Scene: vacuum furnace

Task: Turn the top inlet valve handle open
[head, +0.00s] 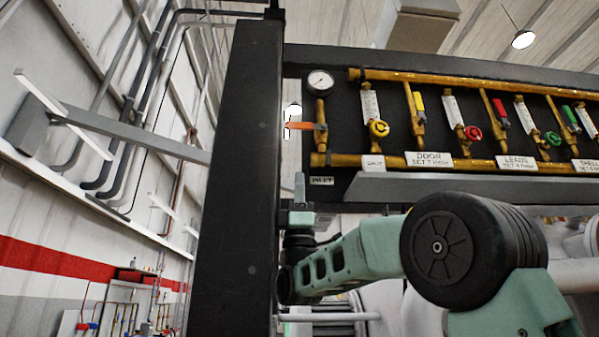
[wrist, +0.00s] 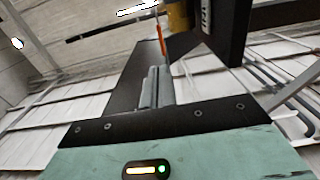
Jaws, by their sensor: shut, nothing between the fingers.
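The orange inlet valve handle (head: 300,125) sits on the short vertical brass pipe under the gauge, at the left end of the panel. It points left, across the pipe. In the wrist view the orange handle (wrist: 163,42) shows just beyond my fingertips. My gripper (head: 299,179) is upright below the handle, beside the dark post, apart from the handle in the head view. Its grey fingers (wrist: 157,72) are shut together with nothing between them.
A thick dark post (head: 236,180) stands left of the handle. A pressure gauge (head: 320,81) is above it, and an INLET label (head: 322,181) below. A grey ledge (head: 450,188) runs under the panel. Yellow (head: 379,128) and red (head: 473,132) knobs are further right.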

